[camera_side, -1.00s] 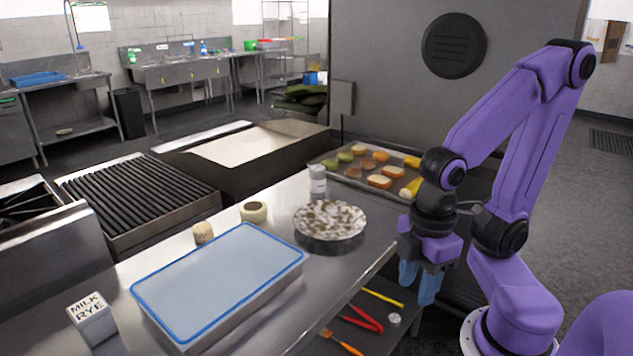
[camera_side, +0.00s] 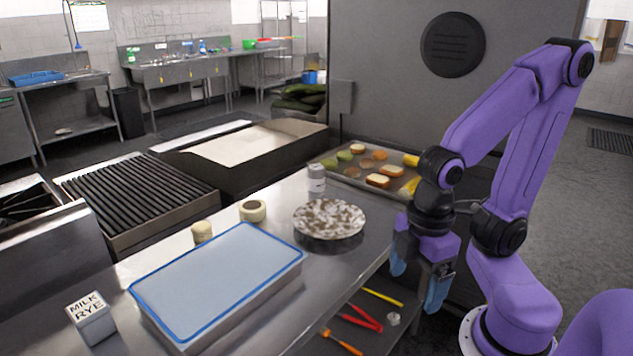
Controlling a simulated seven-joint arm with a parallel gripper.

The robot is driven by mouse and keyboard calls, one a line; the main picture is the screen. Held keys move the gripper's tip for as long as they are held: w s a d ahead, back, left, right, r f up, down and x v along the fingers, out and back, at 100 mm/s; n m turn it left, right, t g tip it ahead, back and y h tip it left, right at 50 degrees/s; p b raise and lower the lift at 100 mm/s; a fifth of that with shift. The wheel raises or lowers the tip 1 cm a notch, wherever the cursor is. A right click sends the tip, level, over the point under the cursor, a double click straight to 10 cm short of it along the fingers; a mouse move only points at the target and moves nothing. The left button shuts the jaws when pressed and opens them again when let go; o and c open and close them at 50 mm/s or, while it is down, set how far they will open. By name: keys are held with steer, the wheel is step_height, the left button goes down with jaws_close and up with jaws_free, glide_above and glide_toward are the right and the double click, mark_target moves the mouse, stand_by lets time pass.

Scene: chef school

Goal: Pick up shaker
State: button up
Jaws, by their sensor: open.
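The shaker (camera_side: 316,181) is a small white-grey cylinder with a darker label. It stands upright on the steel counter, behind the round speckled dish and beside the food tray. My gripper (camera_side: 417,285) has blue fingers and points down. It is open, with a clear gap between the fingers and nothing seen between them. It is in front and to the right of the shaker, well apart from it, by the counter's right edge.
A speckled dish (camera_side: 329,219) stands close in front of the shaker. A tray (camera_side: 349,188) of bread and vegetables lies behind it. A blue-rimmed container (camera_side: 215,277), a milk rye box (camera_side: 91,318) and two small round items share the counter (camera_side: 290,318). Utensils (camera_side: 362,318) lie on a lower shelf.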

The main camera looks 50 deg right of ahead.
steer(key=w+d+n+t+h, duration=0.25)
steer(key=w+d+h, duration=0.2)
steer(key=w, duration=0.65)
steer(key=n+t+h, duration=0.6)
steer(key=n+t, duration=0.1)
steer(key=n, duration=0.5)
glide_toward(316, 170)
steer(key=x, duration=1.4)
steer(key=shift+d+f, duration=0.2)
steer(key=c, duration=1.2)
